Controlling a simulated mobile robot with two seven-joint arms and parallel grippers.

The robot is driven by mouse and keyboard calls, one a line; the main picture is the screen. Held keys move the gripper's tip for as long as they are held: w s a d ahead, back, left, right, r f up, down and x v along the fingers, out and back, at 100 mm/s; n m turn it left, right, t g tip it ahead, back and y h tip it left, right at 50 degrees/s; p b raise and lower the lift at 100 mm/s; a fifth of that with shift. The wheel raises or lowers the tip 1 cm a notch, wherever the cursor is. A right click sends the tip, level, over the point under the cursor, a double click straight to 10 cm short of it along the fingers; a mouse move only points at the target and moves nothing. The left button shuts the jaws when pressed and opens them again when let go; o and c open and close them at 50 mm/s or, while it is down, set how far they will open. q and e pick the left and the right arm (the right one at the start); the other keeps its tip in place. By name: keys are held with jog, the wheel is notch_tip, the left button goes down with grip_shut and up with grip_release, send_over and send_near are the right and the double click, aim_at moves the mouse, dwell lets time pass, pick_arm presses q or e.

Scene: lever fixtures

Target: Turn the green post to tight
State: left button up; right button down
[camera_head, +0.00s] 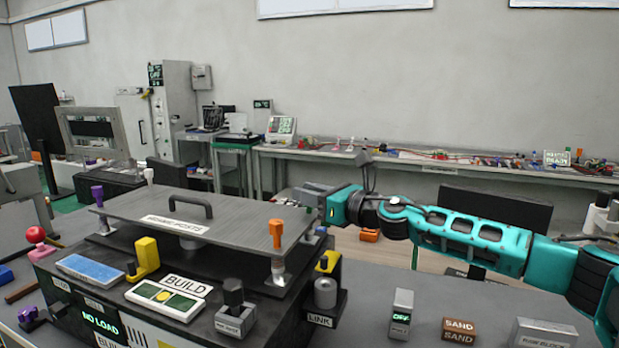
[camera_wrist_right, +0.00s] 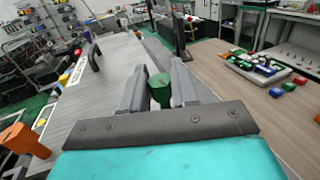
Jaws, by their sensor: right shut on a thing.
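The green post (camera_wrist_right: 158,90) stands between the two fingers of my right gripper (camera_wrist_right: 159,88) in the right wrist view, and they are shut on it. In the head view my right gripper (camera_head: 309,194) reaches from the right to the back right corner of the grey plate (camera_head: 232,226). An orange post (camera_head: 276,232) stands at the plate's front right corner. It also shows in the right wrist view (camera_wrist_right: 24,140). A purple post (camera_head: 97,195) and a white post (camera_head: 148,175) stand at the other corners. My left gripper is out of view.
The plate carries a dark handle (camera_head: 180,204). In front are yellow levers (camera_head: 147,256), a BUILD sign (camera_head: 185,284) and a dark knob block (camera_head: 234,310). A long bench (camera_head: 400,163) runs along the back wall.

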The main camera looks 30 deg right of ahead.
jog(key=shift+a+r+m+t+h+p, duration=0.1)
jog(key=shift+r+m+t+h+p, duration=0.15)
jog(key=shift+m+t+h+p, duration=0.7)
jog(key=shift+f+m+g+h+b, duration=0.15)
jog(key=shift+m+g+h+b, duration=0.15)
jog(key=shift+h, duration=0.55)
jog(key=m+h, duration=0.1)
jog(key=h, duration=0.1)
jog(key=m+h, duration=0.2)
jog(key=h, duration=0.1)
jog(key=shift+f, duration=0.2)
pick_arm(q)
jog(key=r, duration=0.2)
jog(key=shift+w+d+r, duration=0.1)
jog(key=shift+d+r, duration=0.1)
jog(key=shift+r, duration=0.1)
pick_arm(e)
jog(key=shift+m+h, duration=0.55)
jog(key=shift+h, duration=0.25)
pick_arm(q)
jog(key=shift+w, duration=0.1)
pick_arm(e)
jog(key=shift+r, duration=0.1)
jog(key=c, duration=0.9)
grip_release()
jog(key=shift+c, duration=0.2)
